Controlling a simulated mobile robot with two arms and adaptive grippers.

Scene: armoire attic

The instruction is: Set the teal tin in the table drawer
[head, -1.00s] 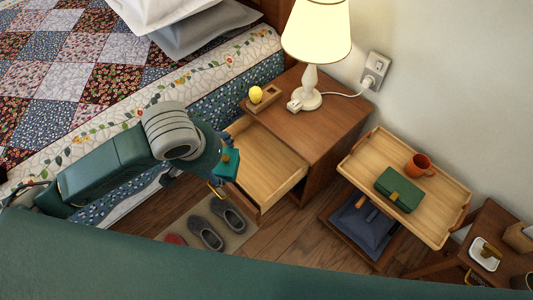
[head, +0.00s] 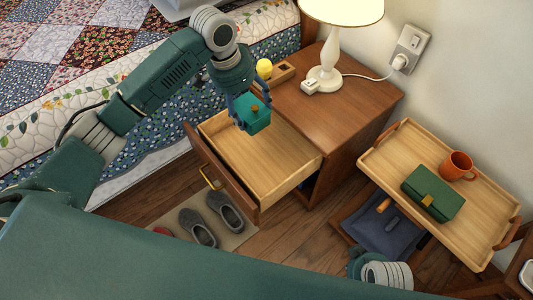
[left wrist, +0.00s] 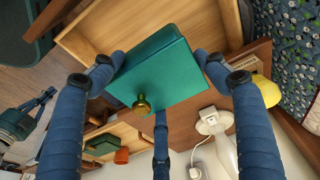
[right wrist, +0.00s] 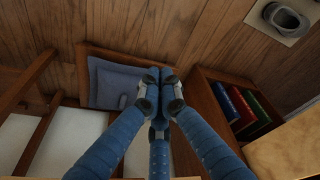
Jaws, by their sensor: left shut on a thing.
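The teal tin (head: 254,114) with a brass knob is held in my left gripper (head: 249,108), above the back part of the open table drawer (head: 262,160). In the left wrist view, the teal tin (left wrist: 168,68) sits between the blue fingers of the left gripper (left wrist: 160,75), and the pale wooden drawer (left wrist: 118,28) shows behind it. The drawer is pulled out of the bedside table (head: 325,115) and its visible floor is bare. In the right wrist view, my right gripper (right wrist: 160,95) has its fingertips together with nothing seen between them.
To the right, a tray (head: 400,160) bears a green case (head: 433,193) and an orange mug (head: 457,166). Slippers (head: 198,228) lie on the floor below the drawer.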

